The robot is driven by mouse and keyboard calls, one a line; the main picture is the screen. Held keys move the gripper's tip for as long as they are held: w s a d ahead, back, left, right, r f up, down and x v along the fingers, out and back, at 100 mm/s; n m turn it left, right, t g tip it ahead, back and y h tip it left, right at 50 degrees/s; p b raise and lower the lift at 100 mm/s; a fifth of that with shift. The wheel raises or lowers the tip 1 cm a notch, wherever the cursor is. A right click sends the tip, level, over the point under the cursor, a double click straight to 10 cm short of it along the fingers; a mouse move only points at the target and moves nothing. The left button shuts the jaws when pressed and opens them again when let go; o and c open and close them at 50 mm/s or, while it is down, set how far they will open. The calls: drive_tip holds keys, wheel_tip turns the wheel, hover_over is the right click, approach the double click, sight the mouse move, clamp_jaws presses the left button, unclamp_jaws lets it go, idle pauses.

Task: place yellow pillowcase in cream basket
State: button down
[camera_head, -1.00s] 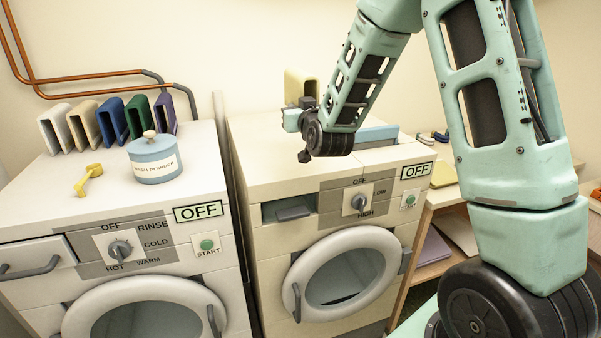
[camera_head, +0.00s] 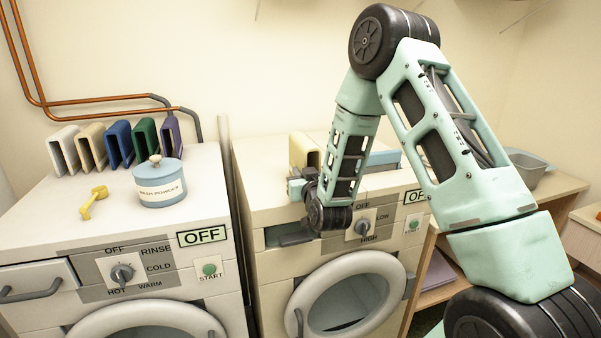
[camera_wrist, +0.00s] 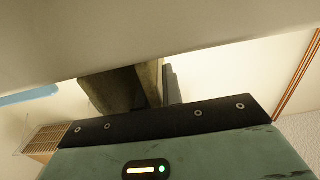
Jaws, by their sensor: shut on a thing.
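My gripper (camera_head: 299,182) is shut on a pale yellow, upright slab-like folded cloth, the yellow pillowcase (camera_head: 303,151). It is in front of the top of the right-hand machine in the head view, and the pillowcase sticks up above the fingers. Whether it touches the machine top is unclear. In the wrist view a dark olive, shaded piece (camera_wrist: 148,84) shows beyond the gripper's edge; it may be the held cloth. I cannot make out the cream basket in the head view. A slatted tan box (camera_wrist: 47,139) is at lower left in the wrist view; I cannot tell what it is.
White, cream, blue, green and purple folded cloths (camera_head: 118,146) stand in a row on the left machine (camera_head: 60,215), behind a wash powder tin (camera_head: 160,186) and yellow scoop (camera_head: 95,203). A blue item (camera_head: 384,157) lies on the right machine (camera_head: 262,163). A grey basin (camera_head: 527,168) sits on the wooden shelf.

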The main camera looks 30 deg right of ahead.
drive_tip(key=shift+f, duration=0.15)
drive_tip(key=shift+f, duration=0.15)
drive_tip(key=c, duration=1.5)
unclamp_jaws()
drive_tip(key=shift+c, duration=0.2)
drive_tip(key=shift+r, duration=0.2)
